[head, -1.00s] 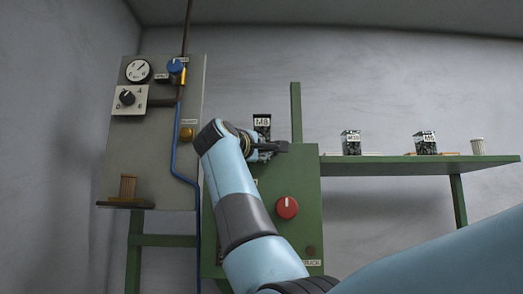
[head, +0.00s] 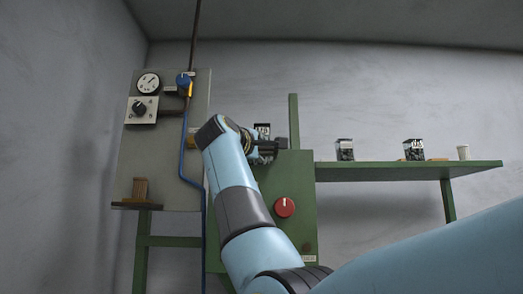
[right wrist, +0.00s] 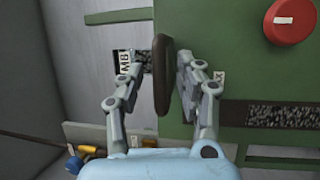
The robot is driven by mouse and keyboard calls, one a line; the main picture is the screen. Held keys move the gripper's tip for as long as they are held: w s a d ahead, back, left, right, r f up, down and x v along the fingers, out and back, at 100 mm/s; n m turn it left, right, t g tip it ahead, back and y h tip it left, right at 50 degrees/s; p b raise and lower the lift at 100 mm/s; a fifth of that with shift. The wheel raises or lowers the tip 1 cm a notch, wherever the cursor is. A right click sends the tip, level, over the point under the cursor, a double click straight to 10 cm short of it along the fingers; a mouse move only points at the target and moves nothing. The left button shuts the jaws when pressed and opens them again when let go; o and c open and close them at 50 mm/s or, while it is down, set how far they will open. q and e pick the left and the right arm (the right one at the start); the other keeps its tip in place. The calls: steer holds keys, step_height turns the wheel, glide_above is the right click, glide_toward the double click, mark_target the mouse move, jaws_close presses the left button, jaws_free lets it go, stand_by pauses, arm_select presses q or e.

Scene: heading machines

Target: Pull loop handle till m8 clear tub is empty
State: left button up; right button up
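The loop handle (right wrist: 163,75) is a dark brown oval ring, seen edge-on in the right wrist view. It lies between the two fingers of my right gripper (right wrist: 160,68), which is open with small gaps showing on both sides. In the head view the right gripper (head: 280,144) is small at the top of the green machine, and the handle cannot be made out. The clear M8 tub (head: 263,130) stands behind the gripper, partly hidden; dark contents show in it. In the right wrist view the M8 tub (right wrist: 121,60) is partly behind the left finger. My left gripper is out of view.
The green machine (head: 290,180) carries a red knob (head: 285,207). A grey panel (head: 160,170) with a gauge (head: 148,83), dial and blue hose stands left. A green shelf (head: 400,172) at right holds two dark-filled tubs (head: 345,150) (head: 414,149) and a white cup (head: 463,152).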

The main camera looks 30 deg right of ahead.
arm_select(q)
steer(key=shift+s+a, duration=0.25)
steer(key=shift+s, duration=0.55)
arm_select(e)
steer(key=v, duration=0.7)
steer(key=shift+a, duration=0.2)
steer(key=shift+f, duration=0.15)
